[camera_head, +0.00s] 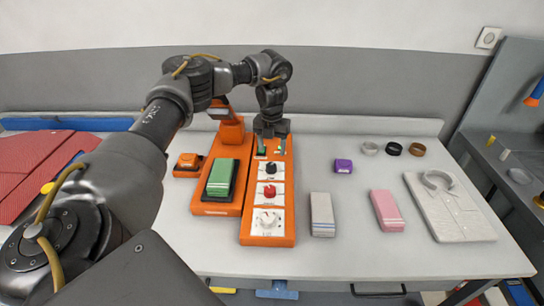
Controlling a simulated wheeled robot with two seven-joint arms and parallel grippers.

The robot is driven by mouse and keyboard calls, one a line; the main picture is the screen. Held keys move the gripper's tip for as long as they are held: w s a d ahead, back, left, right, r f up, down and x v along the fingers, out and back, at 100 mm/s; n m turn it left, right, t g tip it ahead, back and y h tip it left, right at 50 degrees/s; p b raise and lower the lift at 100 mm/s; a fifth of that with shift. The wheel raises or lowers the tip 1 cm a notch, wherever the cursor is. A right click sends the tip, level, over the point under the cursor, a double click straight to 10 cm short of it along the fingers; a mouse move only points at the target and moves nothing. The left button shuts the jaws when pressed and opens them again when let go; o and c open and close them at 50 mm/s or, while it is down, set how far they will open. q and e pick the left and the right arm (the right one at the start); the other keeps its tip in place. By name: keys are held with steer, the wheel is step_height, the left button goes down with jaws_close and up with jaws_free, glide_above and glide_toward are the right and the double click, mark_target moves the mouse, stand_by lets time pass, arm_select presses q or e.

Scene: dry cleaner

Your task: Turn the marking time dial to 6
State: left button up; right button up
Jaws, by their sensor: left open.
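An orange control panel (283,240) stands upright-long on the table, with white faces and three dials in a column. A black dial (271,168) is at the back, a red dial (270,191) in the middle, and a larger white dial (268,219) at the front. I cannot read their labels or settings, so I cannot tell which is the marking time dial. My left gripper (272,146) points down over the panel's back end, behind the black dial, its fingers apart with nothing seen between them. It partly hides the panel's far end. My right gripper is out of view.
Left of the panel is an orange machine (229,132) with a green block (220,177). Red cloth lies left.

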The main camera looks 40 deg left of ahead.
arm_select(q)
steer(key=shift+r, duration=1.7)
